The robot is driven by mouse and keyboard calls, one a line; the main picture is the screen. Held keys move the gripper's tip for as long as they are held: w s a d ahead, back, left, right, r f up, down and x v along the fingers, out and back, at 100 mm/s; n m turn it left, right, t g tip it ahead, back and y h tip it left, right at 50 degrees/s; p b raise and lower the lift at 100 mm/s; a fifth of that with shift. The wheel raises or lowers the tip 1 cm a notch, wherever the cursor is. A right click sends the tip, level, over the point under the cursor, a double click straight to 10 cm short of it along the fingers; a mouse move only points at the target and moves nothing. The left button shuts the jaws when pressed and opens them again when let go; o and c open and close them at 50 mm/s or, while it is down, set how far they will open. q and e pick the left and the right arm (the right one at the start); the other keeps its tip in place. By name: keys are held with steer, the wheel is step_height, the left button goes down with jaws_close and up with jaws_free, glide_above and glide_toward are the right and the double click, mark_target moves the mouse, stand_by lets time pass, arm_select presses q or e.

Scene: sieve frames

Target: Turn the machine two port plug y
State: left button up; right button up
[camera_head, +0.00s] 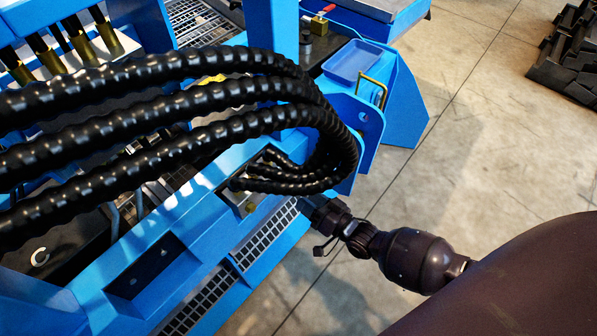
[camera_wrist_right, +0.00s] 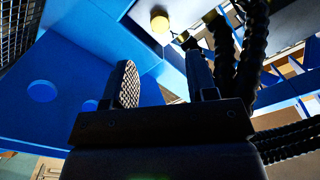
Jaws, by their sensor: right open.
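My right arm comes in from the right, and its gripper (camera_head: 312,204) is at the blue machine's (camera_head: 215,185) near side, just below the bend of the black hoses; its fingertips are hard to make out there. In the right wrist view the two fingers of this gripper (camera_wrist_right: 163,72) stand apart with nothing between them. My left gripper is not in view.
Thick black ribbed hoses (camera_head: 190,105) arch over the machine and curve down close to my right gripper. They also show right of the fingers in the wrist view (camera_wrist_right: 252,45). Black parts (camera_head: 568,62) lie on the floor at the far right. The concrete floor (camera_head: 470,130) between is clear.

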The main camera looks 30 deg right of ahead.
steer(key=shift+v, duration=1.15)
